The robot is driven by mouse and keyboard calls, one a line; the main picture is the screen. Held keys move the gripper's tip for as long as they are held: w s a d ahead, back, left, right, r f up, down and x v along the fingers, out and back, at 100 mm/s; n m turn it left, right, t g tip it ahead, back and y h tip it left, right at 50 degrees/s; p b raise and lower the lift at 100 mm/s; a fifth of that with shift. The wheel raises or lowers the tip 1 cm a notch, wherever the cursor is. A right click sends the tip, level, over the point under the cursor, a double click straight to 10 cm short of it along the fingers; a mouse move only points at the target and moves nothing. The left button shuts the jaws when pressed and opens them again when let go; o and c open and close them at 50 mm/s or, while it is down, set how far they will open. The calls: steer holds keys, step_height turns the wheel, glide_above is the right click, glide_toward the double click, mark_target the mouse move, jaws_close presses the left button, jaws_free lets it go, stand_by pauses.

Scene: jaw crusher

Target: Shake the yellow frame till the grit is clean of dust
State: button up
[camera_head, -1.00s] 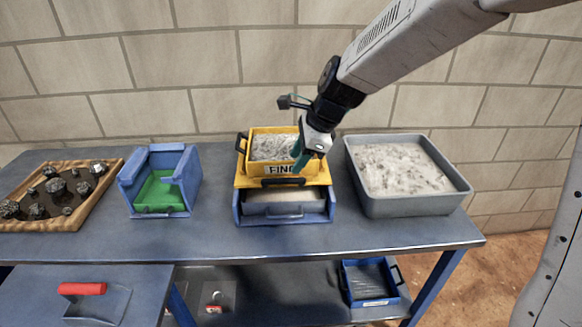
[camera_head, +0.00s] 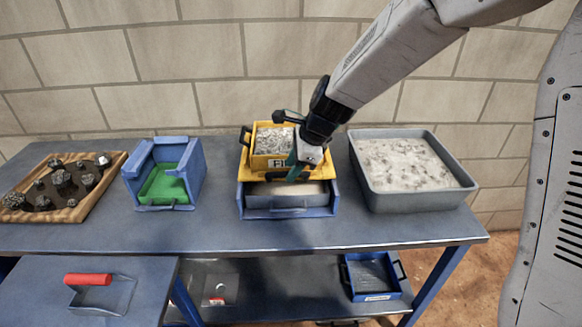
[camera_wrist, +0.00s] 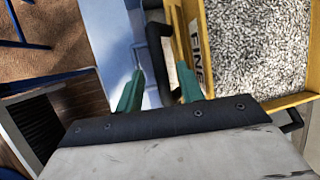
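The yellow frame (camera_head: 243,161), labelled "FINE" at the front, holds pale grey speckled grit (camera_head: 272,141). It sits on a blue stand (camera_head: 318,211) with a grey pan (camera_head: 285,200) below. In the wrist view the yellow frame (camera_wrist: 283,104) lies at the right, its grit (camera_wrist: 262,45) light and dark. My gripper (camera_head: 292,173) is at the frame's front right, its green fingers partly covering the label and front handle. In the wrist view my gripper (camera_wrist: 158,90) is open, with the black front handle (camera_wrist: 155,45) between its fingers. I see gaps beside the handle.
A grey tub (camera_head: 374,204) of pale dusty material stands right. A blue bin (camera_head: 133,178) with a green inside and a wooden tray (camera_head: 78,212) of dark rocks stand left. A red-handled scoop (camera_head: 90,279) lies on the lower left table. A blue tray (camera_head: 372,276) sits on the lower shelf.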

steer(key=shift+w+a+f, duration=0.1)
steer(key=shift+a+f, duration=0.15)
steer(key=shift+f, duration=0.25)
steer(key=shift+c, duration=0.4)
jaws_close()
steer(key=s, duration=0.5)
steer(key=shift+s, duration=0.3)
steer(key=shift+o, duration=0.4)
jaws_free()
steer(key=shift+r, duration=0.1)
